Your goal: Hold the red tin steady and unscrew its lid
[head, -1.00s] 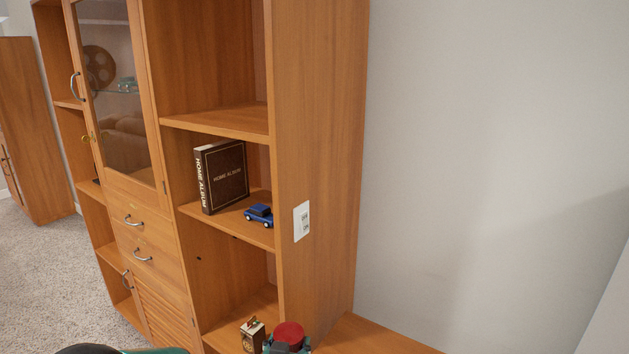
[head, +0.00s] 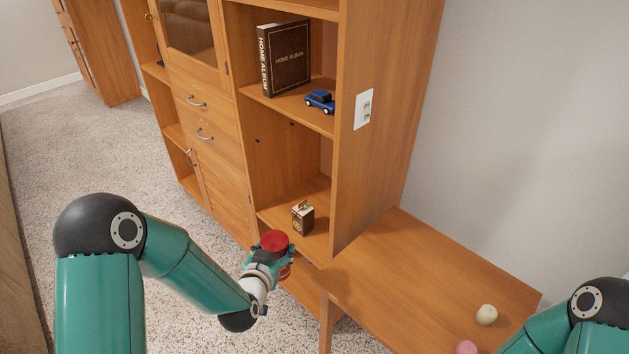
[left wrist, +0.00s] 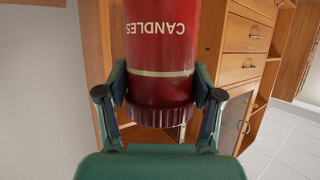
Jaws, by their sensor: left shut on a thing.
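The red tin (head: 274,241) is held by my left gripper (head: 266,264) in front of the cabinet's lower open shelf. In the left wrist view the tin (left wrist: 160,40) is dark red with upside-down "CANDLES" lettering and a pale band. A ribbed dark red rim (left wrist: 158,113) is at its end nearest my palm. The fingers of my left gripper (left wrist: 160,92) press on both sides of the tin near that rim. My right arm shows at the lower right of the head view; its gripper is out of the picture.
A wooden side table (head: 400,270) stands against the wall, with a cream ball (head: 487,314) and a pink one (head: 466,347) on it. A small box (head: 303,217) sits on the lower shelf. A blue toy car (head: 320,101) and an album (head: 285,60) are above. Carpet is open at left.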

